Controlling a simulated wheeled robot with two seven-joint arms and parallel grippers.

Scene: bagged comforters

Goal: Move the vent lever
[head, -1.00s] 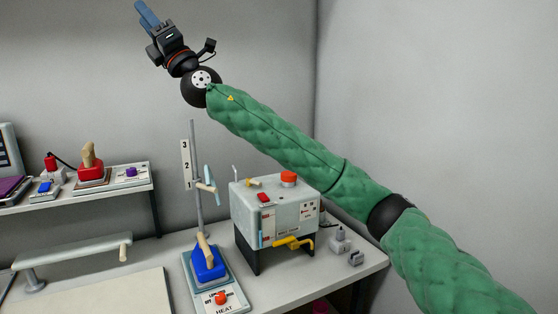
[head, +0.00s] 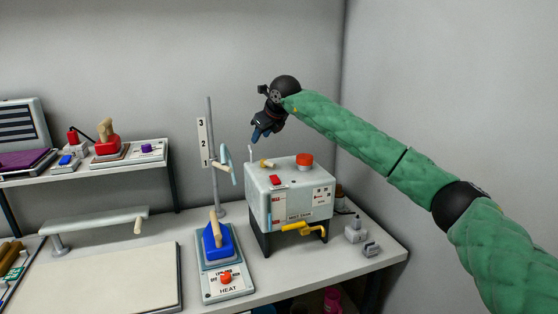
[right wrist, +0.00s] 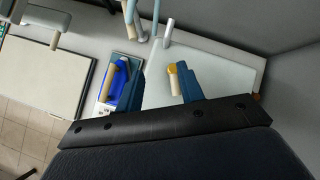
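A grey box machine (head: 285,205) stands on black legs on the bench. A short tan lever with a yellow end (head: 265,163) lies on its top, and a thin pale rod (head: 251,153) stands at its back left corner. A yellow crank handle (head: 303,228) is on its front. I cannot tell for certain which is the vent lever. My right gripper (head: 260,134) is above the box, pointing down. In the right wrist view its blue fingers are apart and empty (right wrist: 160,88), with the tan lever (right wrist: 173,80) showing near the right finger. My left gripper is not in view.
A blue iron (head: 218,243) on a heat base and a post with a numbered scale (head: 202,142) stand left. Small grey blocks (head: 355,231) lie right. A pressing board (head: 100,280) is further left.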

